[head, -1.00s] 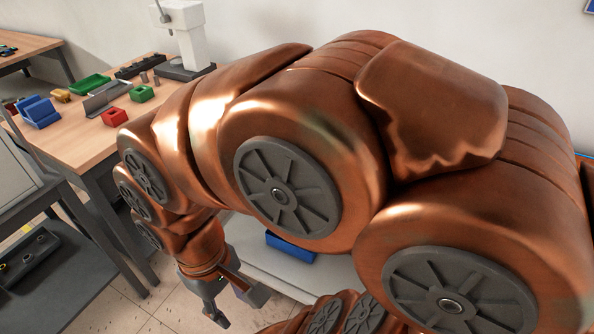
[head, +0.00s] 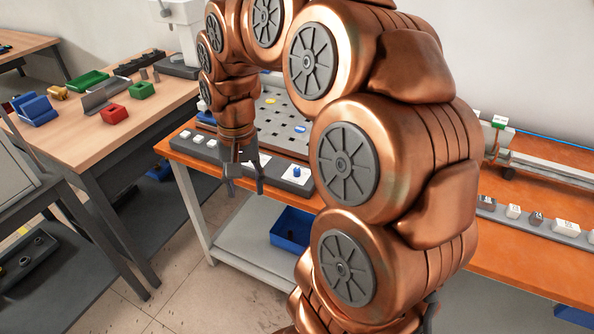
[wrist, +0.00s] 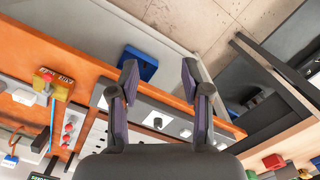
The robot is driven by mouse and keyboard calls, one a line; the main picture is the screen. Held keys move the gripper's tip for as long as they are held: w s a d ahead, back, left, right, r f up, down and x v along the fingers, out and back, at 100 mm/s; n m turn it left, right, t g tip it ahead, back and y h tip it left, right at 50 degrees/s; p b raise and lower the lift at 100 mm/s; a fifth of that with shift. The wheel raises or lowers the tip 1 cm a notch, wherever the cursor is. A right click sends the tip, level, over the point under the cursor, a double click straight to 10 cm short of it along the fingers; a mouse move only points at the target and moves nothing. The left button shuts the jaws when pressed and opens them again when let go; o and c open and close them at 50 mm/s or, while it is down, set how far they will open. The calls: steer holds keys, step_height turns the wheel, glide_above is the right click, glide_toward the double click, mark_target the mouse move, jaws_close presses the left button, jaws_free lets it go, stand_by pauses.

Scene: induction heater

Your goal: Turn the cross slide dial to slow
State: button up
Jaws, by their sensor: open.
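A grey control strip (head: 270,168) runs along the front edge of an orange table. A small blue dial (head: 297,171) sits on a white plate near its right end in the head view.
A blue bin (head: 291,231) stands on the shelf below. A perforated plate (head: 285,120) lies behind the strip. A wooden bench (head: 60,135) with coloured blocks stands left. A yellow box with a red button (wrist: 46,77) is at left in the wrist view. Floor is clear between benches.

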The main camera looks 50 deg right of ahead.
steer(key=w+d+f+m+b, duration=0.15)
steer(key=w+d+m, duration=0.35)
steer(key=d, duration=0.6)
steer(key=m, duration=0.4)
glide_above(297, 169)
step_height(297, 169, down, 3)
steer(key=shift+f, duration=0.15)
steer(key=shift+d+f+t, duration=0.1)
steer(key=shift+t, duration=0.2)
steer(key=shift+f+p, duration=0.6)
steer(key=shift+f, duration=3.15)
jaws_close()
